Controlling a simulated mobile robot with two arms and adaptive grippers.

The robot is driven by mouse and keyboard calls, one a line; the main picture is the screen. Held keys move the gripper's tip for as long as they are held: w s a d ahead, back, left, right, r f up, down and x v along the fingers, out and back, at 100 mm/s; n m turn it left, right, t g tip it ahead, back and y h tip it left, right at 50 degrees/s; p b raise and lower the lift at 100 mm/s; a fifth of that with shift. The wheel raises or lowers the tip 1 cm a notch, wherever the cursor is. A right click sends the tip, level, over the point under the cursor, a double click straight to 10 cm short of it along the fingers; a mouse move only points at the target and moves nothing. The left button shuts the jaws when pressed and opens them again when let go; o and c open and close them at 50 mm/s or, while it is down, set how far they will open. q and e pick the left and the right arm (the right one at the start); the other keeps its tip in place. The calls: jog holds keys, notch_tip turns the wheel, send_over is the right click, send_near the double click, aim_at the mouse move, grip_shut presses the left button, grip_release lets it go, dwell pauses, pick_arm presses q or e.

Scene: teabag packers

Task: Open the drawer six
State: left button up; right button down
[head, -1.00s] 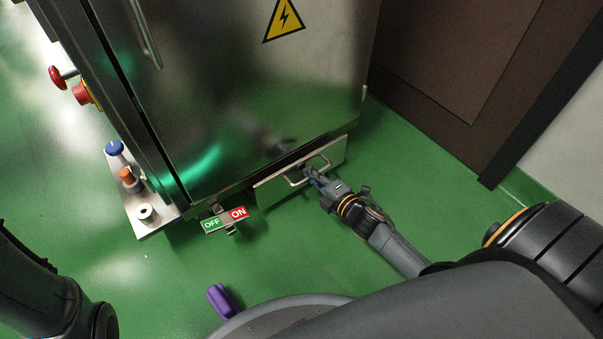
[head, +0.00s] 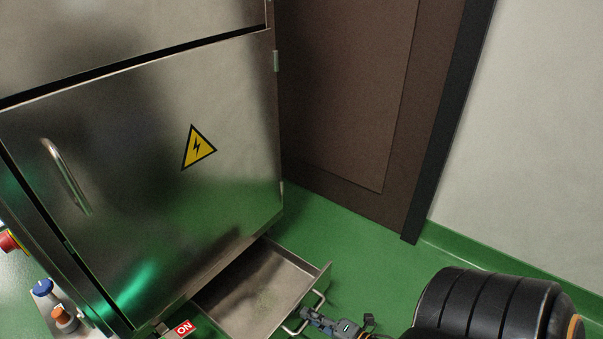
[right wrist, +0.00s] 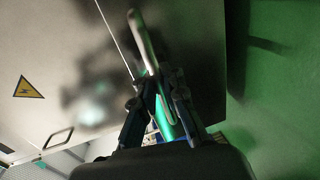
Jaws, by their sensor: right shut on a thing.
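The low metal drawer (head: 256,292) at the foot of the steel cabinet is pulled out, and its empty tray shows in the head view. Its front carries a bar handle (head: 320,297). My right gripper (head: 306,315) is shut on this handle from the front right. In the right wrist view the handle bar (right wrist: 144,42) runs down between the fingers of my right gripper (right wrist: 160,90). The fingers partly cover the handle there. My left gripper is not in view.
The cabinet door (head: 150,190) above the drawer is closed and has a yellow warning sign (head: 198,147). Colored knobs (head: 42,288) and a red ON label (head: 185,328) sit at lower left. Green floor (head: 350,250) is free toward the brown door (head: 350,90).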

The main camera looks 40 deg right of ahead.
jog(key=c, duration=1.4)
grip_release()
jog(key=v, duration=1.2)
